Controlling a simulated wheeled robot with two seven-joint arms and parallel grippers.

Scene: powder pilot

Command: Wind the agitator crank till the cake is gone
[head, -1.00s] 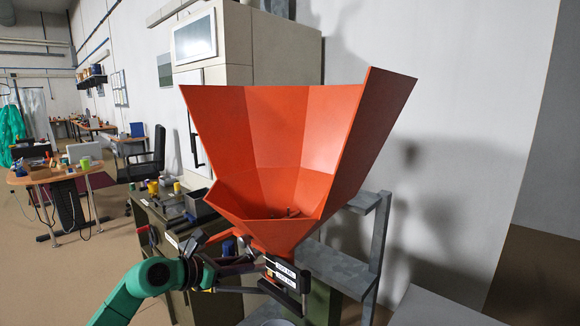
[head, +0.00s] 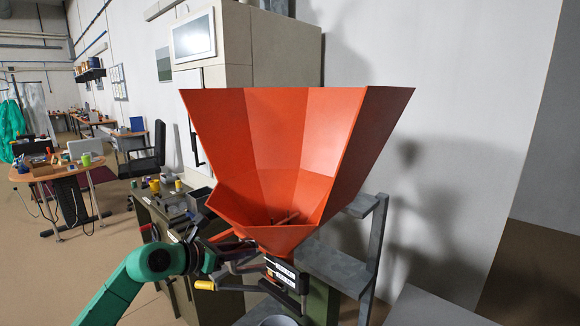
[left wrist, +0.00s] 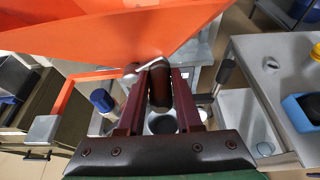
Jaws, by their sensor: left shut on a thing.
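The large orange hopper (head: 290,130) fills the middle of the head view, and its underside spans the top of the left wrist view (left wrist: 110,35). Its visible inner walls look bare; I see no clear cake on them, and the front wall hides part of the bottom. Dark agitator bars (head: 287,217) show low inside. My left gripper (head: 232,262) is beside the hopper's lower left. In the left wrist view its dark red fingers (left wrist: 160,88) are closed around the dark crank handle (left wrist: 159,84). The rest of the crank is mostly hidden. My right gripper is not in view.
A grey metal frame (head: 345,268) stands behind and right of the hopper. A grey round container (head: 278,321) is below it. A dark green bench (head: 160,225) with small items is at left. A yellow-ended handle (head: 205,285) lies close under my left gripper.

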